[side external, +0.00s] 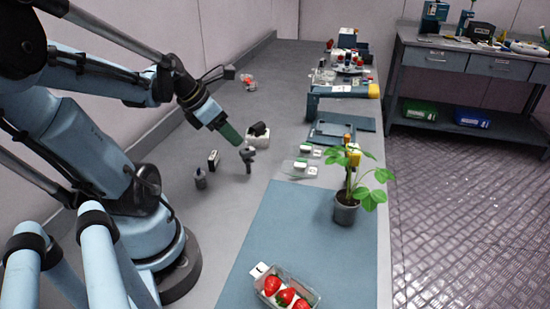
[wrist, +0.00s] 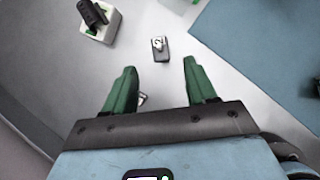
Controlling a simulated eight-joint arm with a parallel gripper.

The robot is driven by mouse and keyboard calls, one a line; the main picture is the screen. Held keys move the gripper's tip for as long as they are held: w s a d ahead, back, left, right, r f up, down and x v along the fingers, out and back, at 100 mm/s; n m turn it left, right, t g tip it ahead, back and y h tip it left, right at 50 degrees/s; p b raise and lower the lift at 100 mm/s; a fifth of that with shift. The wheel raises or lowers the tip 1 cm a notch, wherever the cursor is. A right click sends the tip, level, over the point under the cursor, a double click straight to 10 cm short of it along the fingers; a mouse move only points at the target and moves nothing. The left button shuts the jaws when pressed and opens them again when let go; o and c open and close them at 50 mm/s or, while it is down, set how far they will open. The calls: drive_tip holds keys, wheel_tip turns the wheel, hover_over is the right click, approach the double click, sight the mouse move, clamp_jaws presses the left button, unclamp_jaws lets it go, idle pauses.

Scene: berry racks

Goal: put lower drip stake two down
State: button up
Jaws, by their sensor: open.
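My gripper (wrist: 158,72) is open, with its two green fingers apart and nothing held between them. It also shows in the side view (side external: 231,134), pointing down and to the right above the grey bench. A small dark grey piece marked 2 (wrist: 159,47), likely drip stake two, lies beyond the fingertips in the wrist view. In the side view a dark upright post with a wider head (side external: 248,157) stands on the bench just below the fingertips, apart from them. I take it for the same thing. A small pale bit shows by the left finger, too small to name.
A black piece on a white block (wrist: 96,22) is near the gripper. A small dark pot (side external: 200,178) and a black box (side external: 213,160) are left of the post. A blue mat (side external: 290,225) bears a potted plant (side external: 346,210) and a strawberry punnet (side external: 285,291).

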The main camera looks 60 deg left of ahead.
drive_tip(key=w+d+m, duration=0.2)
drive_tip(key=d+m, duration=0.4)
drive_tip(key=m, duration=0.6)
drive_tip(key=w+d+r+m, duration=0.1)
drive_tip(key=d+m, duration=0.5)
drive_tip(key=m, duration=0.6)
drive_tip(key=w+d+r+m, duration=0.1)
drive_tip(key=w+d+m, duration=0.2)
drive_tip(key=m, duration=0.9)
drive_tip(key=d, duration=0.3)
drive_tip(key=shift+w+t, duration=0.2)
drive_tip(key=shift+t, duration=0.1)
